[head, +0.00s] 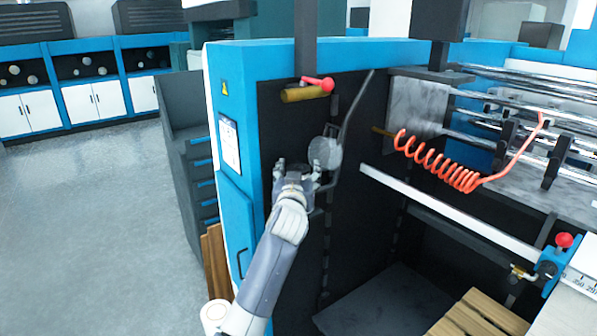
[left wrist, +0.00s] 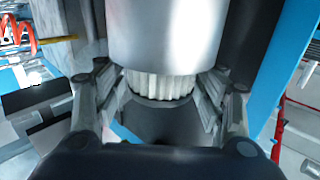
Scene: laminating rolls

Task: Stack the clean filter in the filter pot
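A smooth silver cylinder, likely the filter pot (left wrist: 165,35), fills the top middle of the left wrist view. A white ribbed filter (left wrist: 160,84) shows directly below its lower edge; its upper part is hidden. In the head view a pale grey, round, translucent-looking thing (head: 326,152), perhaps the same pot, is in front of the machine's dark panel. My left gripper (head: 299,170) is just left of it, fingers spread upward. In the left wrist view the fingers stand on both sides of the filter and look apart from it. My right gripper is out of view.
The blue machine housing (head: 228,150) stands close left of my gripper. A dark bent rod (head: 354,105) and a handle with a red knob (head: 318,84) are nearby. A coiled red hose (head: 445,172) hangs to the right. Open floor (head: 90,220) lies at the left.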

